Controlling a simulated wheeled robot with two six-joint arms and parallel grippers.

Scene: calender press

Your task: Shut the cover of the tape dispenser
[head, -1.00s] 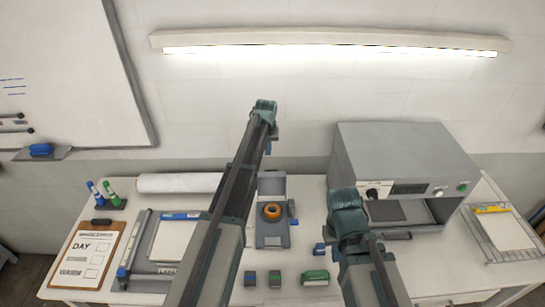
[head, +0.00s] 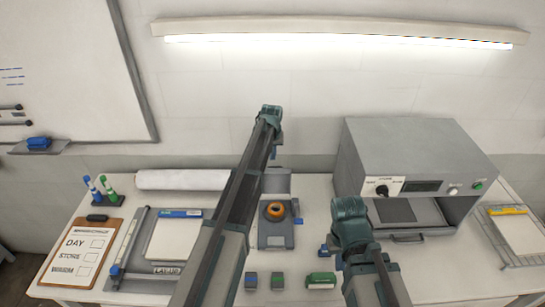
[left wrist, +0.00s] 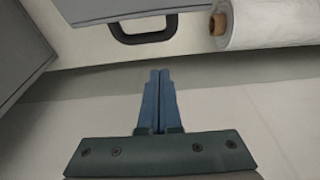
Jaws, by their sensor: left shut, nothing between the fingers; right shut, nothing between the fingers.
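The tape dispenser (head: 275,239) is a grey box on the table in the head view, with an orange tape roll (head: 274,211) in it. Its grey cover (head: 277,183) stands open at the back. In the left wrist view, a grey panel that looks like the cover (left wrist: 95,8) has a dark loop handle (left wrist: 145,33). My left gripper (head: 274,153) is above and behind the cover in the head view. Its blue fingers (left wrist: 160,75) are shut and empty, apart from the handle. My right gripper (head: 339,262) is shut and empty, right of the dispenser.
The grey press (head: 440,160) stands to the right. A white roll (head: 175,180) lies at the back left; it also shows in the left wrist view (left wrist: 270,22). Several small blocks (head: 277,281) sit in front of the dispenser. A paper trimmer (head: 135,245) and clipboard (head: 80,250) lie left.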

